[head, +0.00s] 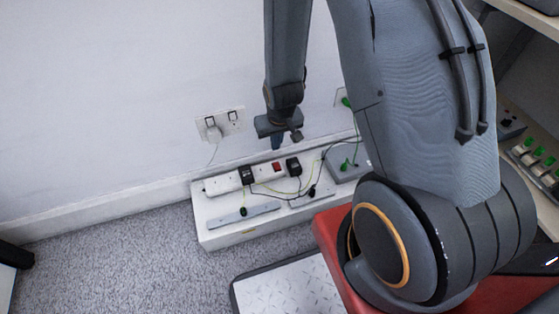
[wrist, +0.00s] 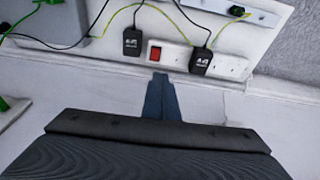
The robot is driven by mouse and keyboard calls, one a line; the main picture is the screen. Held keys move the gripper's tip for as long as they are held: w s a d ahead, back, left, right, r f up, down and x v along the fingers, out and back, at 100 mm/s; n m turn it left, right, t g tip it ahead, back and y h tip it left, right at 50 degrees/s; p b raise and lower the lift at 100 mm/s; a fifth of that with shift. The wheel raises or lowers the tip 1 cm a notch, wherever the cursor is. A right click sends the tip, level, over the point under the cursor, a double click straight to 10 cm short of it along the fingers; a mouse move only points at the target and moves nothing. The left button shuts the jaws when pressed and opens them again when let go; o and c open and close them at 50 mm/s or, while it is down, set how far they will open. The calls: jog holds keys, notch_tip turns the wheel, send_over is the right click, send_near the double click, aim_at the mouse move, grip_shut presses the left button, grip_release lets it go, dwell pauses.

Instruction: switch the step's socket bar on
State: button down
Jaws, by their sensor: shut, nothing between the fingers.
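The white socket bar (head: 222,183) lies along the top of a low white step (head: 215,226) against the wall. Its red rocker switch (head: 276,168) sits toward the right end, beside a black plug-in adapter (head: 293,167). In the wrist view the bar (wrist: 173,57) shows with the red switch (wrist: 155,53) between two black adapters. I cannot tell whether the switch is on. My gripper (head: 277,146) is shut and empty, pointing down above the bar near the switch. In the wrist view its fingertips (wrist: 160,77) appear just below the switch, apparently not touching it.
A wall socket (head: 220,124) with a white plug is behind the step. Cables run across the step top to a grey box (head: 345,164) at right. A grey metal strip (head: 243,216) lies in front of the bar. A red surface (head: 332,238) stands at front right.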

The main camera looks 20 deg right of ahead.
jog(key=shift+d+f, duration=0.3)
jog(key=shift+d, duration=0.4)
jog(key=b, duration=0.5)
send_over(278, 168)
jog(key=f, duration=1.2)
jog(key=shift+s+a+f, duration=0.1)
jog(key=shift+s+f, duration=0.1)
jog(key=shift+s, duration=0.15)
jog(key=shift+s+f+b, duration=0.1)
jog(key=shift+f+b, duration=0.2)
jog(key=shift+f, duration=0.3)
jog(key=shift+s+f+p, duration=0.15)
jog(key=shift+f+p, duration=0.15)
